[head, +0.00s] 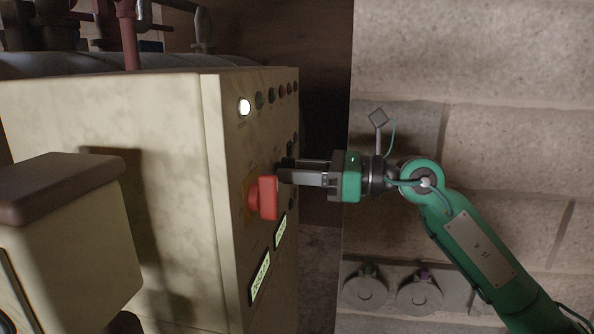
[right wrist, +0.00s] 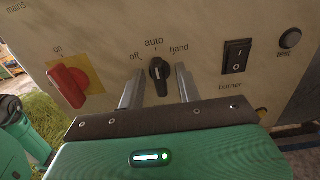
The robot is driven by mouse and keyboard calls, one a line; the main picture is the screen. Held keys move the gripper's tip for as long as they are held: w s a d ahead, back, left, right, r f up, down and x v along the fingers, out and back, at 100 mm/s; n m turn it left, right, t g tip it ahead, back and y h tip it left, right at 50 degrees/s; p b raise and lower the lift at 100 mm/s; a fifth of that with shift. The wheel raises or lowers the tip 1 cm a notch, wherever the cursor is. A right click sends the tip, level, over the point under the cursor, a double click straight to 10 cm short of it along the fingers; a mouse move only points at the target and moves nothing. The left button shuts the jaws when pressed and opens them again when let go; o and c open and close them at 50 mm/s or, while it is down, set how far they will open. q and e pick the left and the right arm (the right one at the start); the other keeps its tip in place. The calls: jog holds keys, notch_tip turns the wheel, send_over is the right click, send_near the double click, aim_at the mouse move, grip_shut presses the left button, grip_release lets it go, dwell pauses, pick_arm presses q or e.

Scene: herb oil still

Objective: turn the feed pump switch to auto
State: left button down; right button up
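The selector switch, a black knob (right wrist: 159,76) marked off, auto and hand, is on the cream panel in the right wrist view. Its pointer is up, towards auto. Its name label is not visible, being hidden below by my gripper. My right gripper (right wrist: 158,90) is open, with one finger on each side of the knob and a visible gap to each. In the head view my right gripper (head: 301,176) reaches from the right to the panel face; the knob cannot be made out there. My left gripper is not in view.
A red rotary handle (right wrist: 68,86) on a yellow plate, also in the head view (head: 268,198), sticks out left of the knob. A black burner rocker (right wrist: 236,56) and a test button (right wrist: 290,38) are to the right. A lit white lamp (head: 244,106) heads a row of lamps.

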jog(key=b+v, duration=0.5)
jog(key=v, duration=0.8)
jog(key=shift+d+b, duration=0.3)
jog(key=shift+d, duration=0.05)
jog(key=shift+s+a+f, duration=0.1)
jog(key=shift+s, duration=0.05)
